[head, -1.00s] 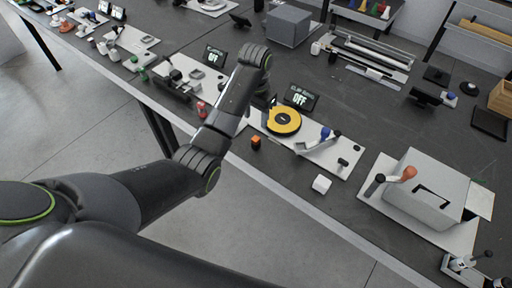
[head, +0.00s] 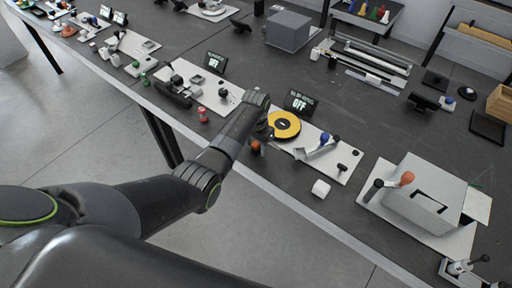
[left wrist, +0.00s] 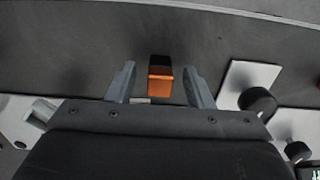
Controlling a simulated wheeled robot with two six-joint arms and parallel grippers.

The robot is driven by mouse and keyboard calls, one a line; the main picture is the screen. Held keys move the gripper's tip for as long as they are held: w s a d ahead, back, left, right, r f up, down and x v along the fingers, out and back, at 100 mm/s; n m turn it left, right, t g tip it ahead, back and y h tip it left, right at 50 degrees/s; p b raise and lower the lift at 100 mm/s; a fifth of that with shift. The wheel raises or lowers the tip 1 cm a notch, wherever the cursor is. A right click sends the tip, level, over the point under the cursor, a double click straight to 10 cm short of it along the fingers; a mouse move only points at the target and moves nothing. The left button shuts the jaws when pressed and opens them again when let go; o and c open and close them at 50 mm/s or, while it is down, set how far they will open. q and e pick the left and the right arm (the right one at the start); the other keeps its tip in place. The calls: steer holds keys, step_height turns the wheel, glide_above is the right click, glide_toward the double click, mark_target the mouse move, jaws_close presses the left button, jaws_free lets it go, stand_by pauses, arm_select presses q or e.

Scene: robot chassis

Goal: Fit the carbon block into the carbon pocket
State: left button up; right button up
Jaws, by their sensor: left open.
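A small block with a black top and an orange side (head: 256,146) stands on the dark table, near its front edge; it looks like the carbon block. It also shows in the left wrist view (left wrist: 160,80), between the spread fingers with a gap on each side. My left gripper (left wrist: 159,72) is open and empty, its fingers pointing at the block. In the head view my left gripper (head: 263,135) is right behind the block and partly hidden by my arm. I cannot pick out the carbon pocket. My right gripper is not in view.
A white board with a yellow disc (head: 284,125) and a blue-knobbed lever (head: 324,138) stands just right of my gripper. A white block (head: 321,188) lies nearer the edge. A red can (head: 203,114) is to the left. A grey box machine (head: 428,195) stands farther right.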

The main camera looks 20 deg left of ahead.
arm_select(q)
jaws_close()
steer(key=shift+r, duration=0.1)
